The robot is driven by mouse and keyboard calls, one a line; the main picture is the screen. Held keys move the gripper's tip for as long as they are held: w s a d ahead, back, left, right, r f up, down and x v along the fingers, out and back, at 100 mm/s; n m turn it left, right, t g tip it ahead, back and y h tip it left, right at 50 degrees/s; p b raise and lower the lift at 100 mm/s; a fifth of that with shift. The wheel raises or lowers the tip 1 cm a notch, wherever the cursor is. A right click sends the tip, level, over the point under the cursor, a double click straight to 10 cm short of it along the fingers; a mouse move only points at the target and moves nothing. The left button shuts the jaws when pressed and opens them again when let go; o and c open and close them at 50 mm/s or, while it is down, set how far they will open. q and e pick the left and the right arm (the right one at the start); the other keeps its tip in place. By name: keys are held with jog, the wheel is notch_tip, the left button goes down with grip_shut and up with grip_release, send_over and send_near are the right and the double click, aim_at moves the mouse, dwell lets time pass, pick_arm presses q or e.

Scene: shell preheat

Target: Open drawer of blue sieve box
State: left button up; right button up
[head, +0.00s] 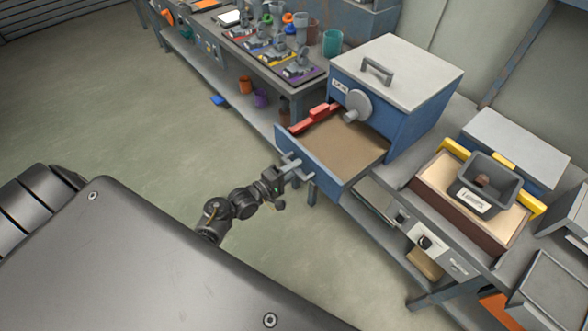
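The blue sieve box (408,112) with a pale lid stands on the bench right of centre. Its drawer (347,181) is pulled well out toward my left side and shows a brown, sand-like fill. Red pieces (318,116) lie along its far left inner edge. My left gripper (292,170) is at the drawer's front face, where the drawer handle would be. The fingers overlap the front, so I cannot tell if they are closed on a handle. My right gripper is not in view.
A tray of pale sand (430,171) holding a dark labelled bin (487,182) stands to the right. Grey bins (550,287) are at the lower right. A table with coloured mats (292,75) and a teal cup (332,42) is behind. The floor at left is mostly clear.

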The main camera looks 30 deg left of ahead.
pick_arm(q)
jog(key=b+v, duration=0.1)
jog(key=v, duration=0.9)
jog(key=shift+s, duration=0.35)
jog(key=shift+a, duration=0.1)
